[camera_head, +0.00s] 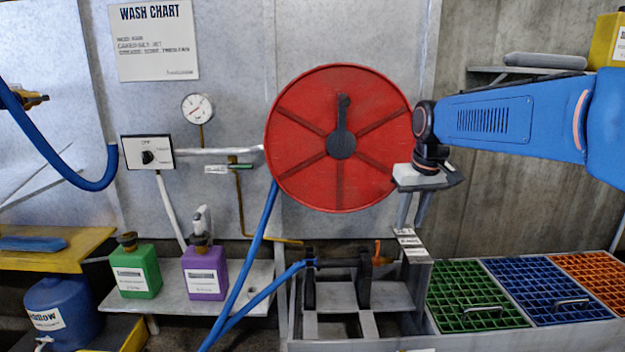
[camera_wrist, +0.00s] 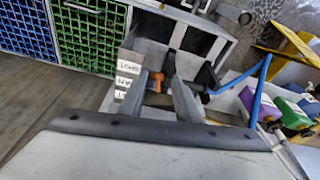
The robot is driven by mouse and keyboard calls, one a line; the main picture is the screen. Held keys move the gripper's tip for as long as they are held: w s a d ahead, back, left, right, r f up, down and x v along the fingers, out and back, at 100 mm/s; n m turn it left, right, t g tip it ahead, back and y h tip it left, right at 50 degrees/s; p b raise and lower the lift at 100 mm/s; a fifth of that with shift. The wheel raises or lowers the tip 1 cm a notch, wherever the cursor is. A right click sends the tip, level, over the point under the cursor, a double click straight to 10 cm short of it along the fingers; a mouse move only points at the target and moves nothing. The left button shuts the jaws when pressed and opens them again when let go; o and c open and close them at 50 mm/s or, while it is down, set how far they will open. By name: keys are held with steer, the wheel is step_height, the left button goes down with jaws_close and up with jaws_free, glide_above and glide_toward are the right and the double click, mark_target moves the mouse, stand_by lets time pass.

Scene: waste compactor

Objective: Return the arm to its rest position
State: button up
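My blue arm (camera_head: 510,112) reaches in from the right edge of the head view, roughly level, with its wrist in front of the right rim of the red hose reel (camera_head: 300,120). My gripper (camera_head: 412,222) points down, above the labelled end of the grey rack (camera_head: 400,325). Its two fingers stand apart with nothing between them. In the wrist view my gripper (camera_wrist: 158,80) also shows open and empty. The orange-handled item (camera_wrist: 157,82) seen past the fingers sits in the rack below, apart from them.
Green (camera_head: 470,300), blue (camera_head: 545,290) and orange (camera_head: 595,272) grates lie at lower right. A shelf (camera_head: 490,70) with a yellow container (camera_head: 606,42) is behind my arm. A blue hose (camera_head: 252,240) hangs from the reel. Green (camera_head: 136,270) and purple (camera_head: 205,272) jugs stand left.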

steer(key=s+d+f, duration=0.1)
steer(key=s+f, duration=0.3)
steer(key=s, duration=0.5)
steer(key=s+d+f+m+t, duration=0.1)
steer(key=s+f, duration=0.3)
steer(key=s, duration=0.6)
steer(key=s+d+f+t, duration=0.1)
steer(key=s+f, duration=0.3)
steer(key=s, duration=0.6)
steer(key=shift+s+d+f+m, duration=0.2)
steer(key=shift+d+f+m, duration=0.15)
steer(key=shift+d+m, duration=0.05)
